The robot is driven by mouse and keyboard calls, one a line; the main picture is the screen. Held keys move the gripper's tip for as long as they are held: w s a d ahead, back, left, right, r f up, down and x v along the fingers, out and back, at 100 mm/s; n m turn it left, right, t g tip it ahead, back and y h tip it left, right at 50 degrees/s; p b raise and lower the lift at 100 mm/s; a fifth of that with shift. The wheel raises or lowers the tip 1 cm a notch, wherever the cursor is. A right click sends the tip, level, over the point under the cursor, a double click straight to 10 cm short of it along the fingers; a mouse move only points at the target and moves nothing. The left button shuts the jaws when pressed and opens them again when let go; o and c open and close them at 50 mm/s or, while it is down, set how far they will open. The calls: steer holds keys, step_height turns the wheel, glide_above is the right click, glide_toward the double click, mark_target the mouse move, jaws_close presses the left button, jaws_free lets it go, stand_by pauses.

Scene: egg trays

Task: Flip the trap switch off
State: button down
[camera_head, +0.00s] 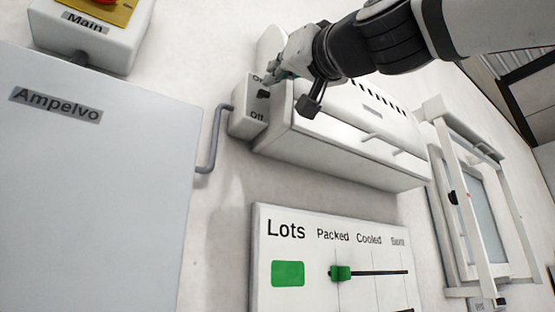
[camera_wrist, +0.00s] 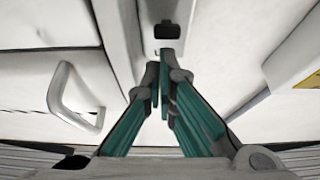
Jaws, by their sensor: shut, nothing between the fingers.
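The trap switch is a small white box (camera_head: 248,112) on the wall, at the left end of a white housing, with an "On" label at its top and an "Off" label at its bottom. Its black lever (camera_head: 263,94) sits between the labels, a little closer to "On"; its exact tilt is hard to tell. My gripper (camera_head: 272,77) is shut and empty at the upper part of the box, close to the lever. In the wrist view the black lever (camera_wrist: 167,30) lies just beyond my fingertips (camera_wrist: 161,68). I cannot tell whether they touch.
The white vented housing (camera_head: 340,150) adjoins the switch box on the right. A "Lots" board (camera_head: 330,235) with a green slider is below. A framed window unit (camera_head: 478,215) stands at right.

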steer(key=shift+r, duration=0.1)
steer(key=r+v, duration=0.1)
steer(key=v, duration=0.8)
steer(key=shift+s+d+r, duration=0.15)
steer(key=shift+s+d, duration=0.2)
steer(key=shift+s, duration=0.1)
stand_by(0.3)
